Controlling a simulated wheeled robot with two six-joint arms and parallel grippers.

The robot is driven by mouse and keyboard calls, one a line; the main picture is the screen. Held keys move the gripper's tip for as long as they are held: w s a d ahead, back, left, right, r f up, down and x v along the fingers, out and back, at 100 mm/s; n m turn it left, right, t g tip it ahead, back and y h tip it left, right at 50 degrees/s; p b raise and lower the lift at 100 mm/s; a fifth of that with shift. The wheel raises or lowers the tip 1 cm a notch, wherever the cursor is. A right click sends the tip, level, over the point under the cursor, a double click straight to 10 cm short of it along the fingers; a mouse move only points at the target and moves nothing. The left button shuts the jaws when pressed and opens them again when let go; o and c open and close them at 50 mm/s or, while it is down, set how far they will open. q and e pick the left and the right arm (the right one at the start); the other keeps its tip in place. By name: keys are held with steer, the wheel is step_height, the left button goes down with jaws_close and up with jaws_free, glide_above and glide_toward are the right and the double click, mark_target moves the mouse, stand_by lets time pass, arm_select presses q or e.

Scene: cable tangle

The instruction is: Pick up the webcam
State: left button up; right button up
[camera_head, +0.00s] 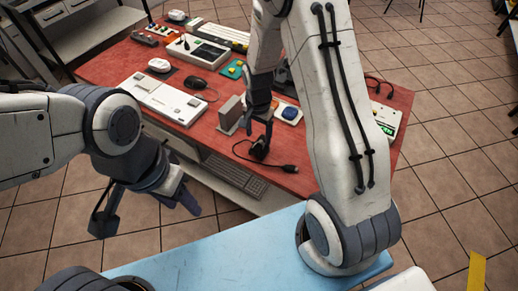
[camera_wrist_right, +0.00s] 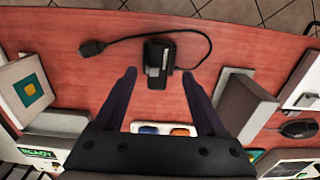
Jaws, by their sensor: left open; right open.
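The webcam (camera_wrist_right: 158,58) is a small black device with a grey front part, lying on the red tabletop with its cable curving to a dark plug (camera_wrist_right: 92,48). In the head view the webcam (camera_head: 259,151) is near the table's front edge, partly hidden by my right gripper. My right gripper (camera_wrist_right: 158,76) is open, its fingertips on either side of the webcam's near part in the wrist view; no contact is visible. My left gripper (camera_head: 147,212) is open and empty, off the front of the red table.
A grey box-like object (camera_head: 229,115) stands close beside the right gripper. A white device (camera_head: 164,97), a dark mouse (camera_head: 195,83) and several electronics crowd the red table (camera_head: 115,63). A keyboard (camera_head: 235,177) lies below the front edge. A blue surface (camera_head: 215,250) is nearest me.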

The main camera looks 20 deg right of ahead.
mark_target(259, 141)
steer(key=shift+d+f+p, duration=0.15)
steer(key=shift+f+p, duration=0.25)
steer(key=shift+f, duration=1.85)
jaws_close()
steer(key=shift+r, duration=0.15)
